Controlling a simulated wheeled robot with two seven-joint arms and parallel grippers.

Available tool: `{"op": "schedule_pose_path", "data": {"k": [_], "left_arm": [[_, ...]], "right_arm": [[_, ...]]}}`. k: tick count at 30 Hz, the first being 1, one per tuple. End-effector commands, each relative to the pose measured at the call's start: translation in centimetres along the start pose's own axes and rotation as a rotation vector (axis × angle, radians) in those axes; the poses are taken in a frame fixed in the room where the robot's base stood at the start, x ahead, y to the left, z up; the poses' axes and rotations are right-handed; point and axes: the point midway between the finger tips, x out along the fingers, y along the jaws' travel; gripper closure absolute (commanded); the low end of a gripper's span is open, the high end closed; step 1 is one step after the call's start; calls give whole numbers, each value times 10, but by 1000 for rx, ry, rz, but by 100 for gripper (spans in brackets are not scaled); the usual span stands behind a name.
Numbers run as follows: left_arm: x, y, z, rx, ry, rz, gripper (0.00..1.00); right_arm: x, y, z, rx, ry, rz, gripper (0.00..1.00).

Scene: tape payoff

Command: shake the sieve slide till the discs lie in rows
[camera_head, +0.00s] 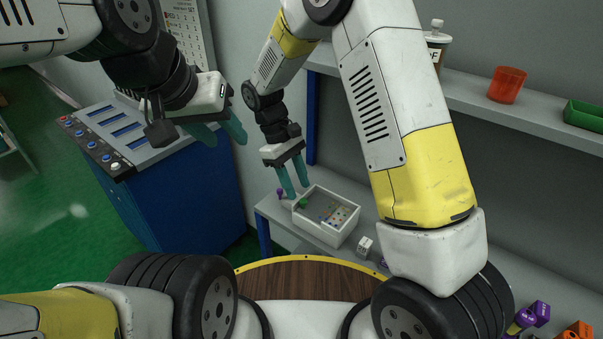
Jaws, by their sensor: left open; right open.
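A white open-topped box (327,237), which looks like the sieve slide, sits on the grey bench at the centre. Small coloured discs (337,216) lie inside toward its right side, too small to tell whether they are in rows. A green piece (303,203) shows at its left inner corner. My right gripper (298,191) is open, its teal fingers pointing down at the box's far left corner; I cannot tell whether they touch it. My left gripper (227,143) is open and empty, up and left of the box, in front of the blue console.
The blue console (185,195) with buttons stands left of the bench (275,211). A purple knob (281,193) is left of the box, and a white cube (364,246) is right of it. A shelf (470,100) above holds an orange cup (507,85) and a green tray (584,115).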

Motion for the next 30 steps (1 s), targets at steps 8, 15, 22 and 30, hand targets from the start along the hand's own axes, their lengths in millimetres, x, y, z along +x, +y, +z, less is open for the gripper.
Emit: {"op": "schedule_pose_path", "data": {"k": [8,15,22,30], "left_arm": [[0,0,0,0,0,0,59],[0,0,0,0,0,0,59],[0,0,0,0,-1,0,59],[0,0,0,0,-1,0,59]], "right_arm": [[31,0,1,1,-1,-1,59],[33,0,0,1,2,0,59],[33,0,0,1,2,0,92],[33,0,0,1,2,0,100]]}}
